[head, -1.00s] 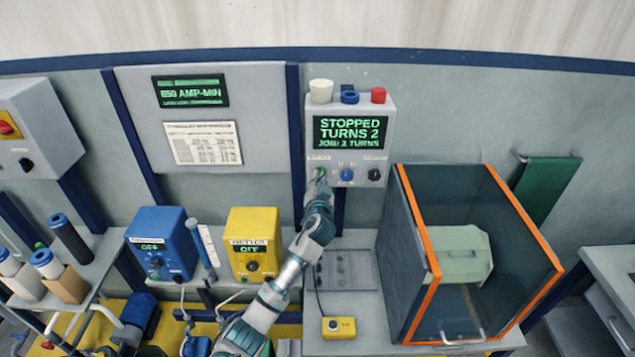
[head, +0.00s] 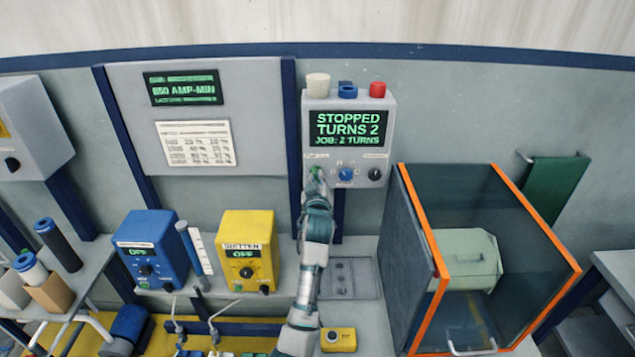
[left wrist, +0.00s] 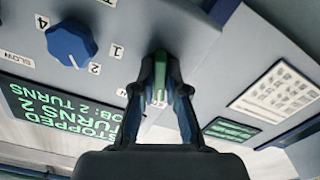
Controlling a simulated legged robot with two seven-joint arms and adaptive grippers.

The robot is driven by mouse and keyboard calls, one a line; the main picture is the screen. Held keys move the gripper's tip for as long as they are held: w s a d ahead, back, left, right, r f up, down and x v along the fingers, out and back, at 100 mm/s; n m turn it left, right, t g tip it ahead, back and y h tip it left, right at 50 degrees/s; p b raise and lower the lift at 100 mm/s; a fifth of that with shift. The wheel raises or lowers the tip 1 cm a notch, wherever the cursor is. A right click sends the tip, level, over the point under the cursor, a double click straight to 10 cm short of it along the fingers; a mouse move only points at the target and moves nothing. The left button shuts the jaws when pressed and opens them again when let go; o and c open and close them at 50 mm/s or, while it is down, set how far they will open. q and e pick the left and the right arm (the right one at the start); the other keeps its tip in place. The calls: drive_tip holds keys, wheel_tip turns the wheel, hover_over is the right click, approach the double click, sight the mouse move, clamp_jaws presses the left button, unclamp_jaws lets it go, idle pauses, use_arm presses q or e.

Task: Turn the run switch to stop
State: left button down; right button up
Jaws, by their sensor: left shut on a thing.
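The control box (head: 302,130) hangs on the back wall. Its display (head: 348,128) reads STOPPED, TURNS 2, JOB: 2 TURNS. The green run switch (left wrist: 160,75) is at the left of its lower row of controls. My left gripper (left wrist: 160,88) is shut on this switch, with one finger on each side in the left wrist view. In the head view my left gripper (head: 317,182) covers most of the switch. The switch's label is mostly hidden. My right gripper is out of view.
A blue knob (head: 346,174) and a black knob (head: 375,174) sit right of the switch. A clear-sided, orange-edged enclosure (head: 408,205) stands at the right. Blue (head: 150,245) and yellow (head: 246,245) units stand at the left. A yellow pendant (head: 338,340) lies on the bench.

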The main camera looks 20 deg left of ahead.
use_arm(q)
drive_tip(key=shift+r+n, duration=0.3)
drive_tip(key=shift+n, duration=0.8)
drive_tip(key=c, duration=1.2)
unclamp_jaws()
drive_tip(key=shift+s, duration=0.1)
drive_tip(key=shift+f, duration=0.15)
drive_tip(key=v, duration=0.7)
drive_tip(key=shift+s+d, duration=0.1)
drive_tip(key=shift+s, duration=0.1)
